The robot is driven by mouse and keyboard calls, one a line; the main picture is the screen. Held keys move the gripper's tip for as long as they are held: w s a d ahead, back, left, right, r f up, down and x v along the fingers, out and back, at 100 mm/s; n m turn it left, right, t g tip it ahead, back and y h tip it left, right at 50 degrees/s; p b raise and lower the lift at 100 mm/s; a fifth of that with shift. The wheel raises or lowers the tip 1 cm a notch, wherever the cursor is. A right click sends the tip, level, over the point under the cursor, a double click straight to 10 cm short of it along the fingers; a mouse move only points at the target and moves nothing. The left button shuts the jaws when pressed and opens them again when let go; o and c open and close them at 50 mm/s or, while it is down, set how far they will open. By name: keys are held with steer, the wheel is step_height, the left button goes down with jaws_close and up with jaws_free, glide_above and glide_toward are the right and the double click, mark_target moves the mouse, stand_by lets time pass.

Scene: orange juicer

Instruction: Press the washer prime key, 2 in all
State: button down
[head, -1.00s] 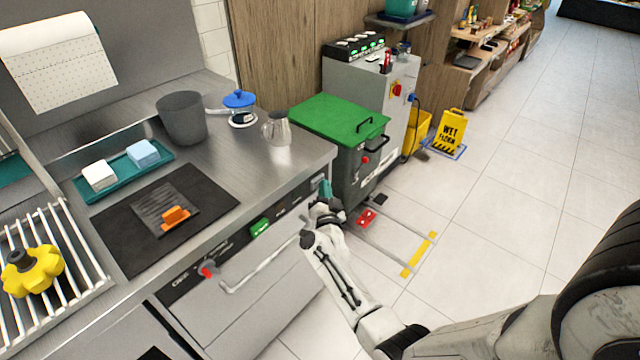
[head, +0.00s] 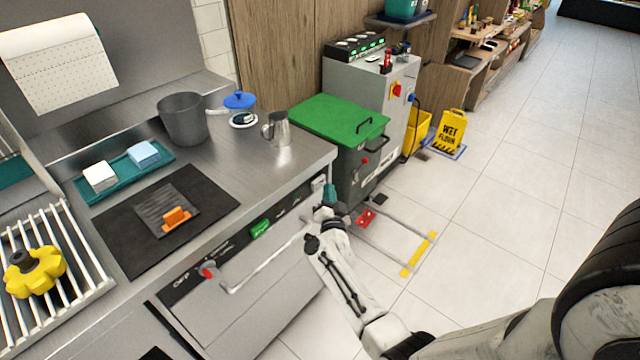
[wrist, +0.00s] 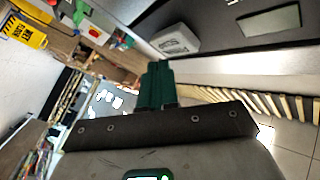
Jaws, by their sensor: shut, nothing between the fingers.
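The washer (head: 255,300) is under the steel counter, with a dark control strip along its front top edge. A pale block-like key (head: 318,184) sits at the strip's right end. In the wrist view a white block-shaped key (wrist: 174,41) stands out from a dark panel; its label is not readable. My gripper (head: 329,190) is at the strip's right end, just right of the pale key. Its teal fingers are shut and empty; in the wrist view their tips (wrist: 160,66) are just below the white key. I cannot tell whether they touch it.
The washer's long bar handle (head: 265,262) and red knob (head: 208,270) lie left of my arm. A green-lidded bin (head: 340,118) stands right of the counter. A floor frame with a red pedal (head: 366,217) lies beyond my gripper.

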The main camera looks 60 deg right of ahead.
steer(key=shift+s, duration=0.1)
steer(key=shift+s+a+p, duration=0.2)
steer(key=shift+s+p, duration=0.05)
steer(key=shift+s, duration=0.55)
steer(key=shift+s+a+p, duration=0.15)
steer(key=shift+s+p, duration=0.05)
steer(key=shift+s, duration=0.55)
steer(key=shift+s+a+p, duration=0.2)
steer(key=shift+s+p, duration=0.05)
steer(key=shift+s, duration=0.55)
stand_by(0.9)
